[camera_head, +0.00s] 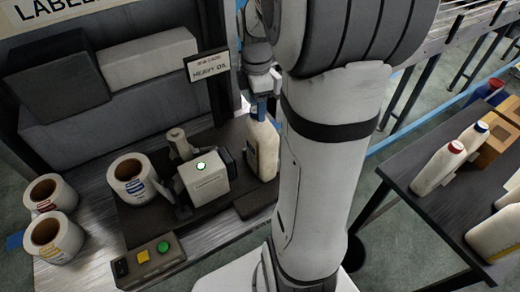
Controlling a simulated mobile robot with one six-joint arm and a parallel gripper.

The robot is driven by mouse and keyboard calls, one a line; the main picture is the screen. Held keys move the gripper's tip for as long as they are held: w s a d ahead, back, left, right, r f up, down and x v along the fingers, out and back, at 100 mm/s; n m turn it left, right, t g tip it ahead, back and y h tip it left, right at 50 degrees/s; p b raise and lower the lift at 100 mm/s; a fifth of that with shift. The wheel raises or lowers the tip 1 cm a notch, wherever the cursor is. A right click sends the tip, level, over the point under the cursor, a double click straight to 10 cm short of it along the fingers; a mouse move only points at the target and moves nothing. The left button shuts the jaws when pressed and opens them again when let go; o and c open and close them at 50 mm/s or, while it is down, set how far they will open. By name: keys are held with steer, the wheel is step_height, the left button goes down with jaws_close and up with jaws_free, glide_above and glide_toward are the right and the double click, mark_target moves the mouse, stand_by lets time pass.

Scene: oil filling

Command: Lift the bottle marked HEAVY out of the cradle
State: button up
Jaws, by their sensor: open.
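A cream-white bottle (263,150) with a printed label stands upright at the right end of a dark machine bed, just left of my arm. Its label is too small to read. A dark block (256,203) sits at its front foot; I take this to be part of the cradle, but most of the cradle is hidden. My gripper (262,104) is right over the bottle's top, pointing down, with blue showing around the neck. Its jaws are open, and my arm partly hides them. I cannot tell whether they touch the neck.
A sign reading HEAVY OIL (208,66) stands behind the bottle. A label machine (203,178) with a green light is close on its left, with label rolls (132,178) beyond. A button box (149,260) is in front. A dark table (430,222) with more bottles (438,167) stands right.

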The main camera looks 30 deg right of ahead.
steer(key=shift+f, duration=0.1)
jaws_close()
stand_by(0.6)
